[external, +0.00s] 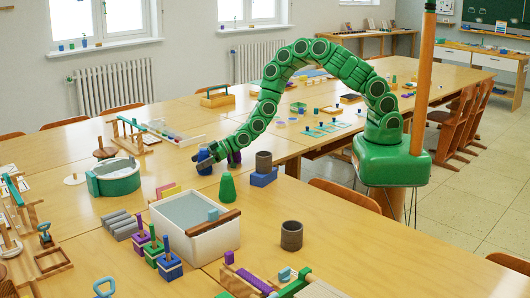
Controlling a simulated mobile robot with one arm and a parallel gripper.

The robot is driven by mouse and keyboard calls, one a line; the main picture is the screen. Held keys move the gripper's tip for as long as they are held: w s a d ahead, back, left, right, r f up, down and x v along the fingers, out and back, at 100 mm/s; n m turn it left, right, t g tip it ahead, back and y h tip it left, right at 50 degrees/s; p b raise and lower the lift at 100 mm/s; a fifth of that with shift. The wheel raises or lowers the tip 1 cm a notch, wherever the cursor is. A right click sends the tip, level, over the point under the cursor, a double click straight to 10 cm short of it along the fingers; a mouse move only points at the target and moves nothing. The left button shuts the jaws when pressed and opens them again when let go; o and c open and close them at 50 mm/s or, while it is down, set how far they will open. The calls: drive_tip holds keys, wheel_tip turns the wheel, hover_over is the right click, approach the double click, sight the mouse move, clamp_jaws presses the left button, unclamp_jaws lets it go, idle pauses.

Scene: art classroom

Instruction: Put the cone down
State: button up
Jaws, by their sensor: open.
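A green cone (227,188) stands upright on the wooden table, between the white tub and the blue block. My green arm arches over the table from the right, and my gripper (203,157) is at its far left end. The gripper is open, above and to the left of the cone, apart from it in the picture. A blue rounded object (204,167) shows right at the gripper; I cannot tell whether they touch. The fingertips are small and partly hidden.
A white tub (194,240) stands in front of the cone. A blue block (263,178) with a dark cylinder (264,161) on it is to the right. A dark cup (291,236) stands nearer. A green round container (113,180) is to the left.

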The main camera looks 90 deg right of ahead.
sight(206, 149)
drive_tip(key=shift+r, duration=0.15)
drive_tip(key=shift+s+d+r, duration=0.2)
drive_tip(key=shift+s+d, duration=0.1)
drive_tip(key=shift+s, duration=0.35)
drive_tip(key=shift+v, duration=0.9)
wheel_tip(206, 149, up, 5)
drive_tip(key=shift+w+r, duration=0.1)
drive_tip(key=shift+w, duration=0.05)
drive_tip(key=shift+r, duration=0.85)
drive_tip(key=shift+r, duration=0.1)
